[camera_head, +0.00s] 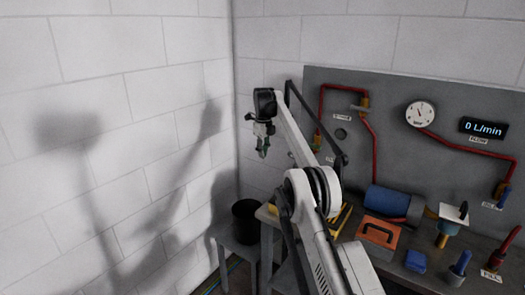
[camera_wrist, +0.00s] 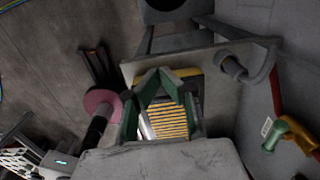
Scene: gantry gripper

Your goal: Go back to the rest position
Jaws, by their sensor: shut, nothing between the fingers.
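My gripper (camera_head: 263,153) hangs from the end of my raised arm, high in front of the wall corner in the head view. Its fingers point down and are together. In the wrist view my gripper (camera_wrist: 159,76) shows green fingers that meet at the tips, with nothing between them. Below the fingers lies a yellow-and-dark striped thing (camera_wrist: 170,122), well apart from them; part of it is hidden by the fingers and the wrist.
A workbench (camera_head: 398,262) at the right bears a blue cylinder (camera_head: 388,202), an orange box (camera_head: 378,233) and a blue block (camera_head: 415,261). Behind it stands a grey panel with red pipes, a gauge (camera_head: 420,114) and a display (camera_head: 486,129). A black bucket (camera_head: 246,222) stands left of the bench.

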